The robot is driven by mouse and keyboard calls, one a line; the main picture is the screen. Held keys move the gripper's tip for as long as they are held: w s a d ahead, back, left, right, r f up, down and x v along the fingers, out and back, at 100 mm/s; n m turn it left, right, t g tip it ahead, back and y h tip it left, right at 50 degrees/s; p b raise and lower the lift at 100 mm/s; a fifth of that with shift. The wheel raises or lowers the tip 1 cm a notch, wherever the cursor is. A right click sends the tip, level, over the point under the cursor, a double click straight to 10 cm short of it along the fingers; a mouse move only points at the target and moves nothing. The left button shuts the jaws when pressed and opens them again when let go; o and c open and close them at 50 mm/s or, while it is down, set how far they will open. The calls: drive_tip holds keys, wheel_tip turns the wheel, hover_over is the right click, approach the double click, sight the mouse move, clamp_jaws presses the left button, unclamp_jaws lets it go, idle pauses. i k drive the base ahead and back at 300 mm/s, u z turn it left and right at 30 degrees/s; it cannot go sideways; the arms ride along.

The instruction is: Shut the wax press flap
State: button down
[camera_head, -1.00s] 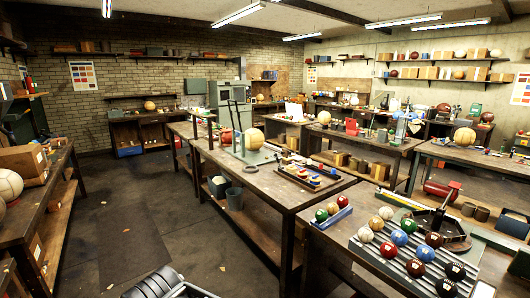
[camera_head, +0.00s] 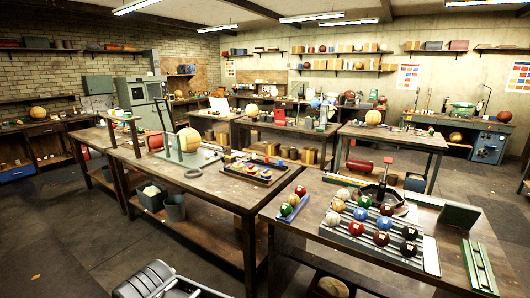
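No thing in view is plainly marked as the wax press. A black round-based device (camera_head: 384,196) with an upright handle stands on the near table, behind the rows of balls. A dark green panel (camera_head: 460,216) stands tilted to its right on the same table; I cannot tell whether it is a flap or what it belongs to. A grey-green cabinet-like machine (camera_head: 140,92) stands far off at the back left, too small to read its doors. My gripper's fingers are not seen; a dark ribbed part at the bottom left seems to be my own arm.
The near table (camera_head: 300,238) holds a striped rack (camera_head: 350,240) with several coloured balls. A long workbench (camera_head: 205,185) stands left of it, with two buckets underneath. A blue-grey bench (camera_head: 490,145) is at the back right. Floor is open at the lower left (camera_head: 55,245).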

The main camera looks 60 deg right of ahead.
sight(227, 150)
drive_tip(key=z, duration=1.4)
drive_tip(key=i, duration=1.6)
drive_tip(key=u, duration=0.9)
drive_tip(key=i, duration=1.7)
drive_tip(key=z, duration=0.45)
